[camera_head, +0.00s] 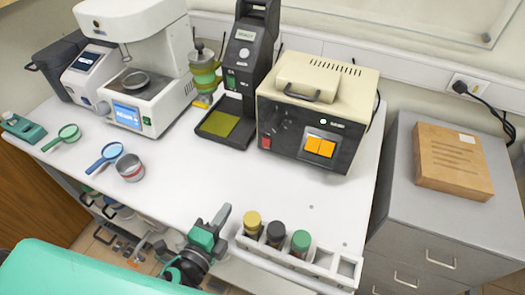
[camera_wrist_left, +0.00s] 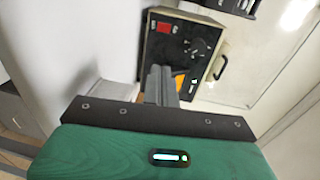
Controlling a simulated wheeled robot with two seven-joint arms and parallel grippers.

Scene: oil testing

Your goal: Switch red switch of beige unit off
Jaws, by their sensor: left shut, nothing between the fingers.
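The beige unit (camera_head: 318,80) stands at the back right of the white table, with a dark front panel. Its red switch (camera_head: 265,142) sits at the left of that panel, beside a dark dial, with two orange blocks to the right. In the left wrist view the unit (camera_wrist_left: 148,48) appears turned, with the red switch (camera_wrist_left: 163,27) in plain sight. My left gripper (camera_head: 224,213) is shut and empty near the table's front edge, well apart from the switch. Its closed fingers (camera_wrist_left: 160,72) cover part of the panel in the wrist view. My right gripper is not in view.
A rack (camera_head: 350,270) with capped bottles stands at the front right, near my left gripper. A black device (camera_head: 245,55) is left of the unit. A metal cup (camera_head: 130,168) and magnifiers lie at the left. The table between gripper and unit is clear.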

